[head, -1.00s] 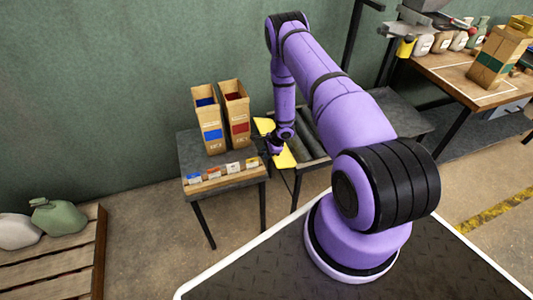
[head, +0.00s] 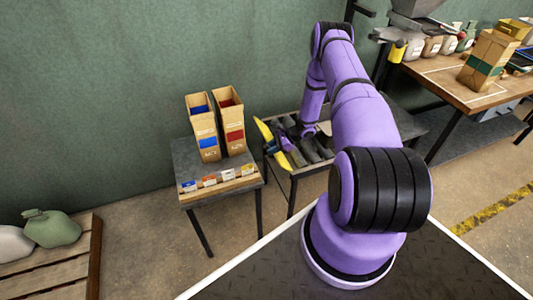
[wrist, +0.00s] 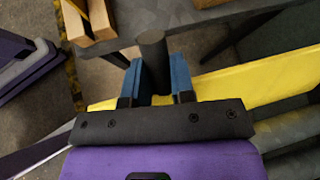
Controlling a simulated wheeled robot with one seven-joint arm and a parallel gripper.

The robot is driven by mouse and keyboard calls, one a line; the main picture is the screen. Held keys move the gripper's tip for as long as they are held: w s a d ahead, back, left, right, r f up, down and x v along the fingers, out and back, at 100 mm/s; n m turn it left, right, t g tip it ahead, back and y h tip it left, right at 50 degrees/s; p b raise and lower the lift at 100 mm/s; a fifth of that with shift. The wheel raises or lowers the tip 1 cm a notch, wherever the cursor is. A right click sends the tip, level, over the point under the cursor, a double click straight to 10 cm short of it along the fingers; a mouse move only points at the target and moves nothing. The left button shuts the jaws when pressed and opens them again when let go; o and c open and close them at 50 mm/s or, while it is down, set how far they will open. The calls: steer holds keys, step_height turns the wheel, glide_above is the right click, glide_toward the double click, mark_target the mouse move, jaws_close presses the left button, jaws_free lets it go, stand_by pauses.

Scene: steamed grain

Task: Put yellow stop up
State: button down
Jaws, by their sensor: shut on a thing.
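The yellow stop (head: 265,133) is a long yellow bar at the left end of the roller conveyor (head: 318,152), beside the small grey table. In the wrist view the yellow stop (wrist: 255,85) runs across under my gripper. My gripper (wrist: 155,80) has its two blue fingers closed on a dark round handle (wrist: 153,48) at the stop. In the head view my gripper (head: 284,143) is at the middle of the bar, with my wrist to its right over the rollers. The exact contact and the stop's hinge are hidden.
Two tall cardboard boxes (head: 205,140) with blue and red contents stand on the grey table (head: 183,155) left of the stop. Several colored cards sit in a wooden strip (head: 222,184) at its front edge. A wooden workbench (head: 450,78) is at the right.

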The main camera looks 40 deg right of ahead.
steer(key=shift+s+d+r+m+t+y, duration=0.2)
steer(key=shift+d+r+y, duration=0.2)
steer(key=shift+d+y, duration=0.35)
steer(key=shift+s+d+r+m+t+y, duration=0.1)
steer(key=shift+s+d+r+t+y, duration=0.1)
steer(key=shift+d+r+y, duration=0.5)
steer(key=shift+d+f, duration=0.2)
steer(key=shift+f, duration=0.1)
steer(key=c, duration=1.2)
jaws_free()
steer(key=shift+c, duration=0.2)
steer(key=v, duration=1)
steer(key=shift+s+d+r, duration=0.2)
steer(key=shift+s+d, duration=0.05)
steer(key=shift+o, duration=0.4)
